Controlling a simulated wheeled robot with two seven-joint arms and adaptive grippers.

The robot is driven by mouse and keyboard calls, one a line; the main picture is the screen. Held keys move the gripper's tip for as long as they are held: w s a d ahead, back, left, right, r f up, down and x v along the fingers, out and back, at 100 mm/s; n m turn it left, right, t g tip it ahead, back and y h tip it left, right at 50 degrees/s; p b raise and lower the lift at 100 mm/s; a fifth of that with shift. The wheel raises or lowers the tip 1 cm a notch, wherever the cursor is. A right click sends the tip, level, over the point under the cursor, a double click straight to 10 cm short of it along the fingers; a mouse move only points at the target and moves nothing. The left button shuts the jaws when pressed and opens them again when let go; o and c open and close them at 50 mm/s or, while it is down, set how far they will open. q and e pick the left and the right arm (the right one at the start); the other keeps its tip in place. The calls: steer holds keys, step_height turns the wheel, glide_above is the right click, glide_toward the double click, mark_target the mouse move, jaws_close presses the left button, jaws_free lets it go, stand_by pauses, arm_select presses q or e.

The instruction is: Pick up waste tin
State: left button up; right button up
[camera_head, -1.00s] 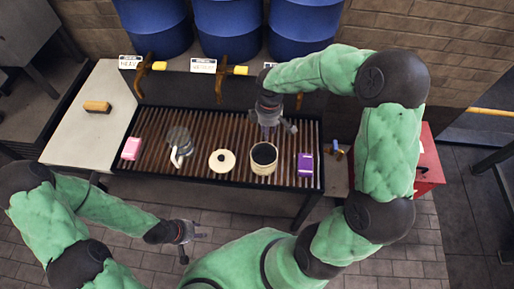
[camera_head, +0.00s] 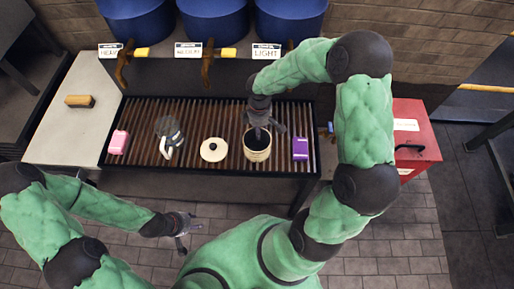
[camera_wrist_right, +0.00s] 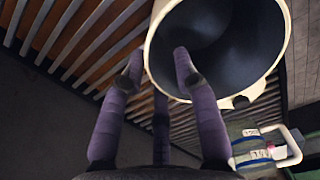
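The waste tin appears to be the round cream tin (camera_head: 257,154) with a dark inside, standing upright on the slatted rack. My right gripper (camera_head: 263,132) is just above its far edge, pointing down. In the right wrist view, the tin's rim (camera_wrist_right: 152,40) fills the upper right. The right gripper (camera_wrist_right: 160,65) is open there, one finger left of the rim and another over the opening; contact cannot be told. My left gripper (camera_head: 185,228) is open and empty, off the rack's front.
A purple box (camera_head: 300,148) stands close right of the tin. Blue drums with taps (camera_head: 208,65) line the back. A red toolbox (camera_head: 410,135) is at right.

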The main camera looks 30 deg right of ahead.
steer(key=shift+f, duration=0.4)
jaws_close()
steer(key=shift+r, duration=0.1)
